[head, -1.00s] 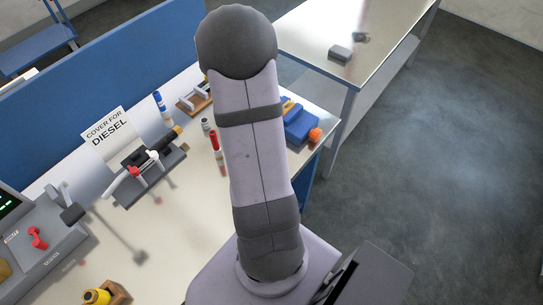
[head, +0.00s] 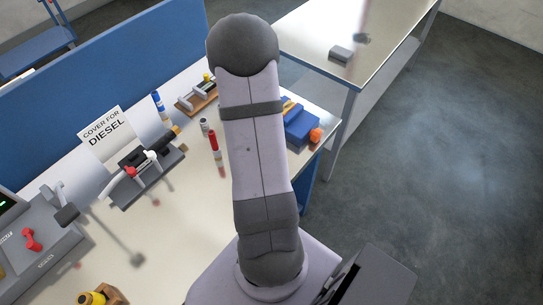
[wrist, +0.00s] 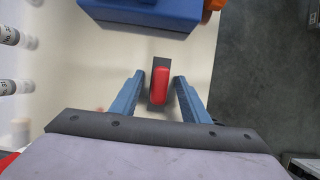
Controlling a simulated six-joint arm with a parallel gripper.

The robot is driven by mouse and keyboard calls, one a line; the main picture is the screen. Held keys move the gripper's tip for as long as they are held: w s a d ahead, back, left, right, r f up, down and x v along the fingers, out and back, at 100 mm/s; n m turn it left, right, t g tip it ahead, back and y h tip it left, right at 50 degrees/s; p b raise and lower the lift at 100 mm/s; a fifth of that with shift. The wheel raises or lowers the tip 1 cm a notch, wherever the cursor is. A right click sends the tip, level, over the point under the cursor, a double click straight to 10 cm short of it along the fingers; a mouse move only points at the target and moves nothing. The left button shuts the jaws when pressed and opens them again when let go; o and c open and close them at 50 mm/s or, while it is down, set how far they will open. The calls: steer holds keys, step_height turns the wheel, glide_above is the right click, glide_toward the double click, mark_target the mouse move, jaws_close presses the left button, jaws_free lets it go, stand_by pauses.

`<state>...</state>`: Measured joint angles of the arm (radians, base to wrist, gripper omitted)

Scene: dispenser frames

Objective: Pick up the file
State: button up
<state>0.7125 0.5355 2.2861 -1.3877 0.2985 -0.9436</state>
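A short item with a red grip on a dark grey, flat body (wrist: 160,84) lies on the pale bench top in the wrist view. It is the only thing between my fingers; whether it is the file I cannot tell for sure. My gripper (wrist: 158,80) is open, with one blue finger on each side of it and a visible gap on both sides. In the head view my own arm hides the gripper and this item.
A blue block-like device (head: 299,125) with an orange knob (head: 316,135) stands just beyond the item. Red (head: 214,145) and blue-white (head: 158,105) cylinders stand to the left. A grey fixture (head: 148,178) and a sign reading "COVER FOR DIESEL" (head: 107,138) are farther left.

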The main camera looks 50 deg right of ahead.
jaws_close()
steer(key=shift+r, duration=0.1)
step_height(320, 180, up, 10)
steer(key=p, duration=0.5)
steer(key=shift+p, duration=0.3)
